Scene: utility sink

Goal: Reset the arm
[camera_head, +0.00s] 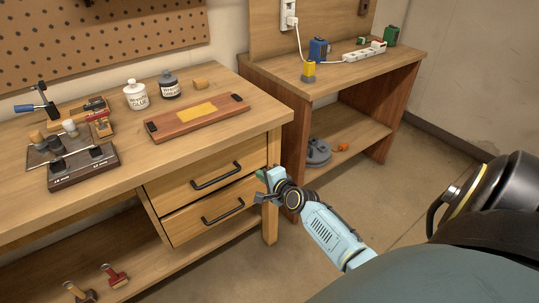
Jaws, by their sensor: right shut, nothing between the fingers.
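My right arm reaches in from the lower right, pale blue with dark joints. My right gripper (264,189) is shut and empty. It is in front of the right end of the workbench, near the bench's front leg and the two drawers. I cannot tell whether it touches the bench. My left gripper is not in view.
The wooden workbench (245,131) carries a tray (170,128), two bottles (136,95) and a dark stamp block (85,168). Two closed drawers (205,180) have black handles. A second table (385,70) holds a power strip (365,52). Floor between is clear.

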